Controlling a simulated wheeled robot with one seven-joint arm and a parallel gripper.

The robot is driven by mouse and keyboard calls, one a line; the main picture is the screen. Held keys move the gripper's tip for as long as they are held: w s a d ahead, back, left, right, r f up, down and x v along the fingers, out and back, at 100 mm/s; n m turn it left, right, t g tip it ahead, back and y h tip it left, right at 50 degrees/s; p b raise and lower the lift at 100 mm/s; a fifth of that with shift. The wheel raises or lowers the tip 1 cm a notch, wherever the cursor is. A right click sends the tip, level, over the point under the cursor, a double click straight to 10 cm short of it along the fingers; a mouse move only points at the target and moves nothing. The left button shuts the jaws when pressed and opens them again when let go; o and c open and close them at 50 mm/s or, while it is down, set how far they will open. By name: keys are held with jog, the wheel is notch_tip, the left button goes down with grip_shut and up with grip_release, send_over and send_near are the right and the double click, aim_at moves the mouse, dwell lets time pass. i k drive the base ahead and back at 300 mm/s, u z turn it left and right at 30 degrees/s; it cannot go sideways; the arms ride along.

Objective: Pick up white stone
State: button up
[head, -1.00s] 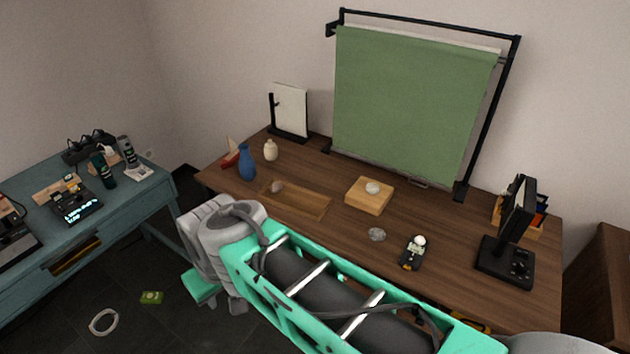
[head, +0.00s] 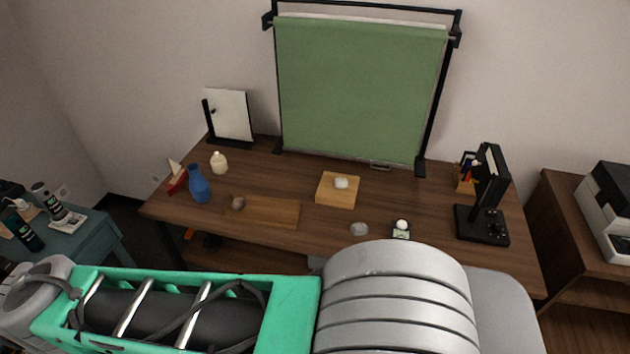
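A small white stone (head: 341,183) sits on a light wooden block (head: 337,197) on the dark wooden desk (head: 300,160). My arm crosses the lower part of the head view, in front of the desk. My gripper is out of view.
A blue vase (head: 199,184), a cream bottle (head: 219,162) and a small red boat (head: 176,176) stand at the desk's left. A green backdrop (head: 358,90) stands behind. A black stand (head: 484,205) is at the right. The desk between block and backdrop is clear.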

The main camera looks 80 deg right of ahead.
aim_at(340, 182)
jog(key=z, duration=0.7)
jog(key=i, duration=0.9)
jog(key=z, duration=0.95)
